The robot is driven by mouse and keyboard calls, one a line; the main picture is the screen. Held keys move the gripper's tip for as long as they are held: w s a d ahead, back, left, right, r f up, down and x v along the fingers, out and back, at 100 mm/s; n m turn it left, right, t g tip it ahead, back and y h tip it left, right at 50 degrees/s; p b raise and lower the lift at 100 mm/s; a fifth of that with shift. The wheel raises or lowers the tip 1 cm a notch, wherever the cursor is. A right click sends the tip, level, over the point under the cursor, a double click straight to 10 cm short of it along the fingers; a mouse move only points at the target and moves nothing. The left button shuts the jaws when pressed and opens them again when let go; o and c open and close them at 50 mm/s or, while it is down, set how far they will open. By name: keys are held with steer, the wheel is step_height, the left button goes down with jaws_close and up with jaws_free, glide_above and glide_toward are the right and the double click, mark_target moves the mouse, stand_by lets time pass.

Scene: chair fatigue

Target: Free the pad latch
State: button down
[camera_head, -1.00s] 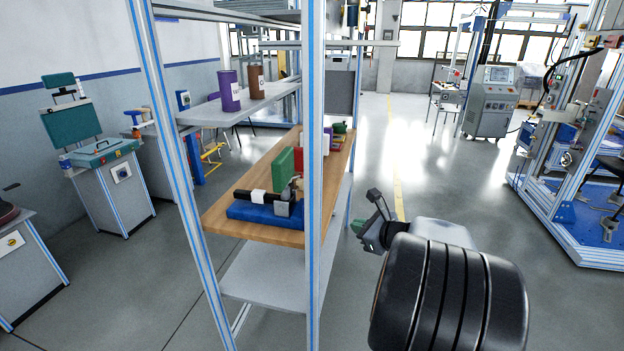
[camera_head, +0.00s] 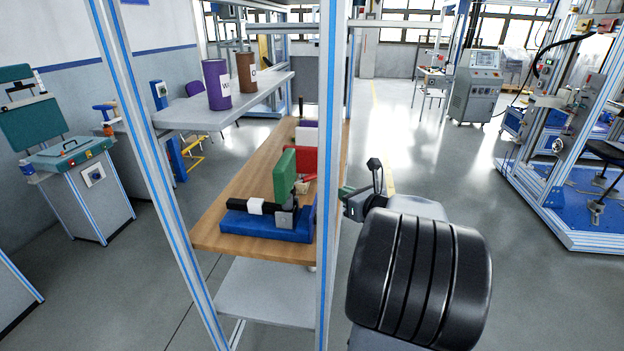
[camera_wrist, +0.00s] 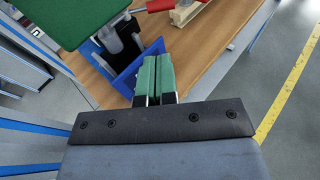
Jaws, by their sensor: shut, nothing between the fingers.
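A blue base (camera_head: 265,226) lies at the near end of the wooden shelf board. On it are a black bar (camera_head: 236,204) with a white band and a grey metal bracket (camera_head: 284,219). A green pad (camera_head: 285,175) stands upright just behind them. My gripper (camera_head: 346,191) is right of the front shelf post, outside the shelf in the head view. In the wrist view its green fingertips (camera_wrist: 156,76) are together and empty, pointing at the blue base (camera_wrist: 128,72). The green pad (camera_wrist: 75,15) and metal bracket (camera_wrist: 124,36) show up and left of them. I cannot make out which part is the latch.
The shelf post (camera_head: 331,150) stands between the blue base and my gripper in the head view. A red part (camera_head: 302,160) lies farther along the wooden board (camera_head: 238,186). Purple (camera_head: 216,85) and brown (camera_head: 246,72) canisters stand on the upper shelf.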

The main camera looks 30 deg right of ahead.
mark_target(311, 178)
steer(key=w+f, duration=0.1)
steer(key=w, duration=0.3)
steer(key=w+f, duration=0.1)
steer(key=w, duration=0.4)
steer(key=w+p, duration=0.1)
steer(key=w, duration=0.3)
steer(key=shift+w+a+f, duration=0.1)
steer(key=shift+w+f, duration=0.25)
steer(key=shift+f, duration=0.05)
